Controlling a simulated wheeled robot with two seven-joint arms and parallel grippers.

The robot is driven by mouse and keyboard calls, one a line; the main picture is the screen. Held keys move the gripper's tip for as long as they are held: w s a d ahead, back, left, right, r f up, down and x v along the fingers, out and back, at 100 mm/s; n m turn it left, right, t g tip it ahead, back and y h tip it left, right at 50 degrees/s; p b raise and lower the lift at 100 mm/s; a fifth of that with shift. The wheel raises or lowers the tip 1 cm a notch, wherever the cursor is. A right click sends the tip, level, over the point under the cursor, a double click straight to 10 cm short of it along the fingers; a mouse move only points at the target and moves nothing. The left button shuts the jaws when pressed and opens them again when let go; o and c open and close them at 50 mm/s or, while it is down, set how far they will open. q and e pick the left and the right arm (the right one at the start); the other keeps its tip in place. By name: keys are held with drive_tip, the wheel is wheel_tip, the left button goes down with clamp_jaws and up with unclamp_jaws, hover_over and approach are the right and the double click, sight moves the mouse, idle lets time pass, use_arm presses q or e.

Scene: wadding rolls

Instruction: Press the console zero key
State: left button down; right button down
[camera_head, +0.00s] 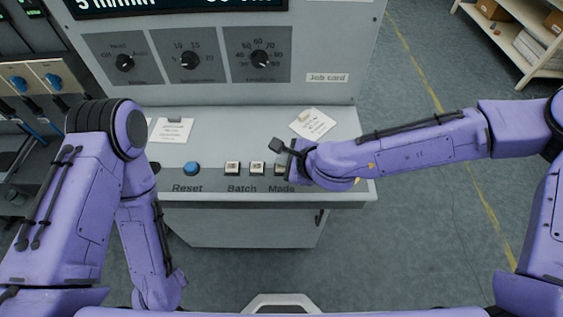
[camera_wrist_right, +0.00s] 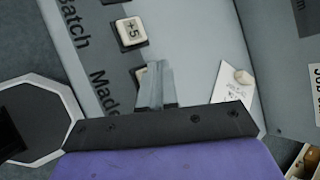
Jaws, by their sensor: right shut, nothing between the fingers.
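The grey console (camera_head: 215,205) has a sloping ledge with a row of keys. Two pale square keys, the left Batch key (camera_head: 232,168) and the right one (camera_head: 257,168), sit above the word Batch. A third pale key (camera_head: 279,169) above the word Made is partly hidden by my right gripper (camera_head: 288,174). In the right wrist view my right gripper (camera_wrist_right: 156,92) is shut and empty, its fingertips over the edge of that key (camera_wrist_right: 139,74); its legend is hidden, and I cannot tell whether they touch. The neighbouring key (camera_wrist_right: 130,32) reads +5. My left gripper is out of view.
A blue Reset button (camera_head: 191,169) is left of the keys. Paper notes, one at the left (camera_head: 171,130) and one at the right (camera_head: 312,124), lie on the ledge. Dials (camera_head: 188,61) are on the upright panel. Shelving (camera_head: 520,40) stands at the far right beyond open floor.

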sight(283, 169)
drive_tip(key=shift+r, duration=0.25)
wheel_tip(283, 169, up, 5)
drive_tip(key=p, duration=0.5)
drive_tip(key=shift+r, duration=0.1)
drive_tip(key=shift+a, duration=0.1)
idle(0.6)
